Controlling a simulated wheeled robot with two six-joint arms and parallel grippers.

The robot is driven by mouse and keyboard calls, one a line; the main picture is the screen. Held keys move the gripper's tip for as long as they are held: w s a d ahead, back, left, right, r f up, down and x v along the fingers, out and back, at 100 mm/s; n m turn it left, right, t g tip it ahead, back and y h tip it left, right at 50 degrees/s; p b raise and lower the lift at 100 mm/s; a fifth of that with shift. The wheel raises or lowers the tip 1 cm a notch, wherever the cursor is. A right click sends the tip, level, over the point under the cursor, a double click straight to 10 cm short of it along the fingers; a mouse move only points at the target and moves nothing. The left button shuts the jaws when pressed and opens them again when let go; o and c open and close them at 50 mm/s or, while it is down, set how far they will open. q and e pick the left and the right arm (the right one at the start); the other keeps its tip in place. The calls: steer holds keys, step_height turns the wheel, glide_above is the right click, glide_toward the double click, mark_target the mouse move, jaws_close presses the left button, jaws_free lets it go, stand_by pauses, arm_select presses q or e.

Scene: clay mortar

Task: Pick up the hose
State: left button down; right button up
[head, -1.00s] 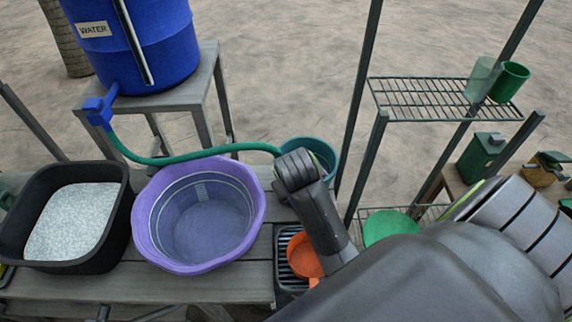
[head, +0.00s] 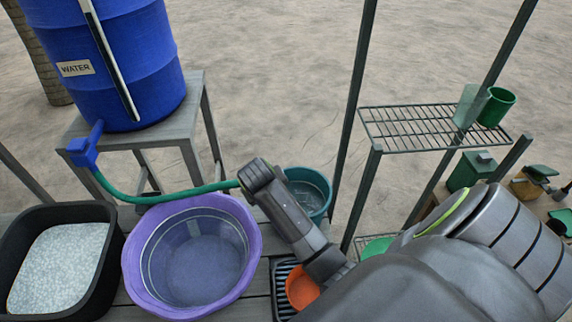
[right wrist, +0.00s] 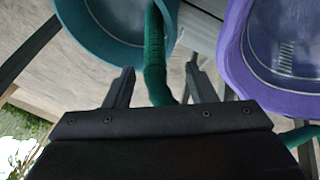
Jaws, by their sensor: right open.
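The green hose (head: 165,196) runs from the blue barrel's tap (head: 83,152) along the back of the purple basin to my right gripper (head: 256,176), which hides its far end. In the right wrist view the hose (right wrist: 154,60) lies between the two spread fingers of the right gripper (right wrist: 158,78). The gripper is open, with a gap visible on both sides of the hose. My left gripper is out of view.
The purple basin (head: 134,268) stands on the bench beside a black tub (head: 103,278) of pale granules. A teal bucket (head: 322,212) is right behind my right gripper. An orange bowl (head: 300,290) sits below the arm. A wire shelf (head: 420,128) stands at right.

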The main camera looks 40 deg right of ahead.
steer(key=p+x, duration=0.1)
steer(key=x, duration=0.3)
steer(key=shift+w+d+f+p, duration=0.1)
steer(key=shift+d+f+p, duration=0.15)
steer(key=shift+d+p, duration=0.2)
steer(key=shift+x, duration=0.8)
steer(key=shift+c, duration=0.4)
steer(key=c, duration=0.9)
